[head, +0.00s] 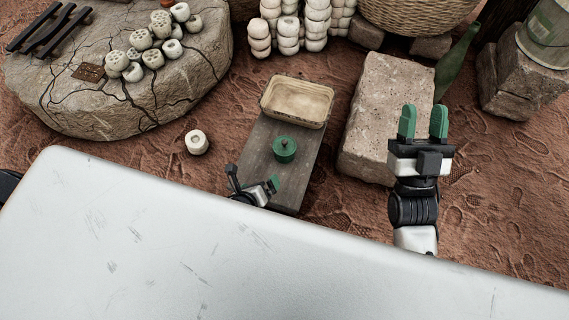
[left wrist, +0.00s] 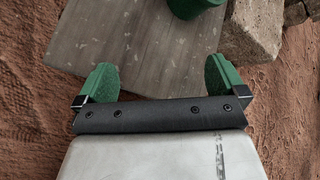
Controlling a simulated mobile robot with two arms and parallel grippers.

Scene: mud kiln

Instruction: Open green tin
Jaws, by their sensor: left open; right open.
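The green tin (head: 284,150) stands upright on a grey wooden board, with a lid and small knob on top. In the left wrist view the tin (left wrist: 190,8) is cut off by the top edge, ahead of the fingers and right of centre. My left gripper (head: 255,188) is at the board's near end, just short of the tin and apart from it, partly hidden by my white body. Its green fingers show spread and empty in the left wrist view (left wrist: 160,82). My right gripper (head: 423,122) is open and empty over the pale stone block.
The wooden board (head: 255,150) also bears a tan rectangular basin (head: 298,101) behind the tin. A stone block (head: 375,115) stands to the right. A cracked rock slab (head: 110,105) with clay pieces lies left. One clay piece (head: 197,142) sits on the ground.

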